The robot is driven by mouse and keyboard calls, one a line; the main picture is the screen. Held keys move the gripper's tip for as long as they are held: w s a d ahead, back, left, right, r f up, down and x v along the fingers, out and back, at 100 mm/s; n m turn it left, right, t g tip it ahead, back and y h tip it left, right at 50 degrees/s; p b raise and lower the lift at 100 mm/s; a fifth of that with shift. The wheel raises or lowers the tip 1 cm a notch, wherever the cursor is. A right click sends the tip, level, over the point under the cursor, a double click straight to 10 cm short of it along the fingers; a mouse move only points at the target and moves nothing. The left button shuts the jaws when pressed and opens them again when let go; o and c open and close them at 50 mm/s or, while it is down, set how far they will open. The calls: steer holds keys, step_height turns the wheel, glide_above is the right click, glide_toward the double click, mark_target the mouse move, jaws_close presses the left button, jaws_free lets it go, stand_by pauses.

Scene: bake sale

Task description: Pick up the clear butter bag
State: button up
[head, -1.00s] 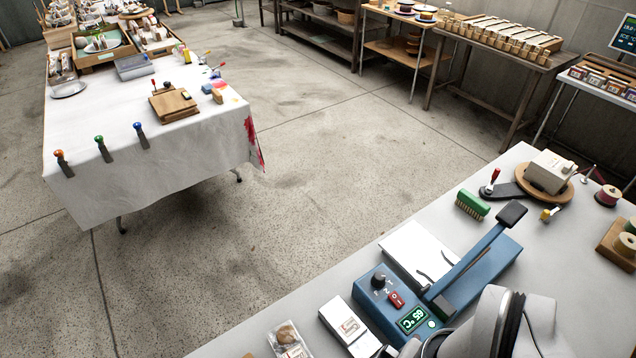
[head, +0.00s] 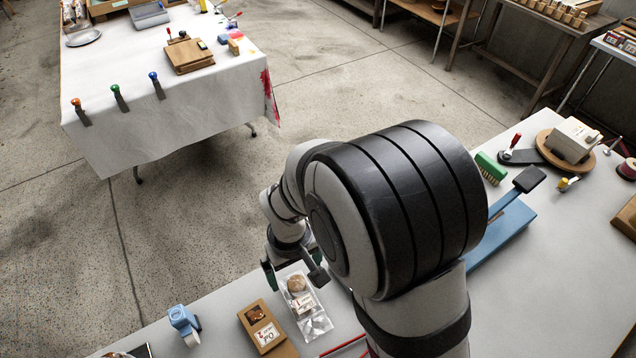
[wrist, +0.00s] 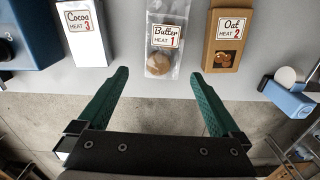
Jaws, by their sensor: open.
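The clear butter bag (head: 304,306) lies flat on the grey table near its far edge. It holds a round brown cookie and has a white label. In the wrist view the bag (wrist: 165,62) reads "Butter HEAT 1" and lies just past my fingertips, roughly centred between them. My gripper (head: 293,274) is open and empty, with green fingers spread wide on either side of the bag's cookie end. In the wrist view my gripper (wrist: 158,75) shows bare table edge and floor between its fingers. It seems to be above the bag; the exact height is unclear.
A brown Oat box (wrist: 230,38) lies close beside the bag, and a white Cocoa box (wrist: 88,30) lies on its other side. A blue tape dispenser (head: 183,322) stands beyond the Oat box. A blue heat sealer (head: 512,222) is partly hidden by my arm.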

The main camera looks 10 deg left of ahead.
mark_target(295, 286)
steer(key=f, duration=0.6)
steer(key=shift+s+a, duration=0.1)
steer(key=shift+s, duration=0.1)
steer(key=c, duration=0.8)
steer(key=shift+r, duration=0.5)
steer(key=shift+c, duration=0.2)
step_height(295, 286, up, 3)
steer(key=shift+f, duration=0.1)
steer(key=w+d+r, duration=0.2)
steer(key=d+r, duration=0.5)
steer(key=d, duration=0.4)
steer(key=shift+n, duration=0.3)
steer(key=w+d, duration=0.4)
steer(key=w, duration=0.4)
steer(key=w+d, duration=0.5)
steer(key=w, duration=0.4)
steer(key=w+d, duration=0.4)
steer(key=w, duration=0.5)
steer(key=shift+d+f, duration=0.3)
steer(key=shift+f, duration=0.1)
step_height(295, 286, down, 6)
steer(key=shift+r, duration=0.25)
steer(key=shift+s+d+f, duration=0.1)
steer(key=shift+f, duration=0.2)
steer(key=shift+s+d, duration=1.65)
